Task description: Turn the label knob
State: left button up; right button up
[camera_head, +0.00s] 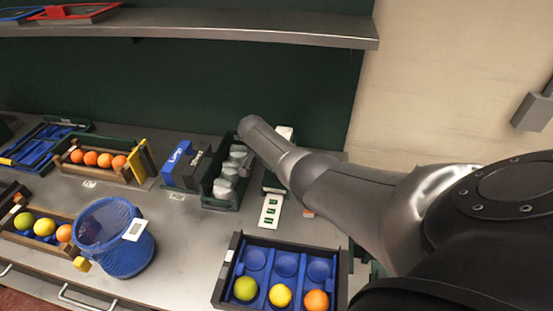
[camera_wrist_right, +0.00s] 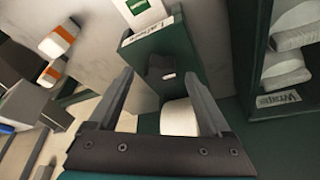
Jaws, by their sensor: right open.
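A dark green label box (camera_wrist_right: 150,55) lies ahead in the right wrist view, with a white label with a green mark (camera_wrist_right: 140,12) at its far end. The gripper is open, and I cannot tell whether either finger touches the knob. In the head view the green box (camera_head: 272,182) is partly hidden behind my right arm, with a label strip (camera_head: 270,211) in front of it. My left gripper is not in view.
A dark crate of white rolls (camera_head: 224,203) stands close beside the box. A blue-lined tray (camera_head: 232,300) with three fruits is in front, and a blue mesh basket (camera_head: 128,262) is to the left. A shelf (camera_head: 200,28) runs above the back.

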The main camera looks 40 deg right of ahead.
jog(key=shift+r, duration=0.1)
jog(key=shift+a+r+p, duration=0.15)
jog(key=shift+r+p, duration=0.1)
jog(key=shift+p, duration=0.05)
jog(key=p+v, duration=0.2)
jog(key=v, duration=0.2)
jog(key=shift+a+r, duration=0.1)
jog(key=shift+r, duration=0.15)
jog(key=p+v, duration=0.1)
jog(key=v, duration=0.9)
jog(key=shift+s+a+f, duration=0.1)
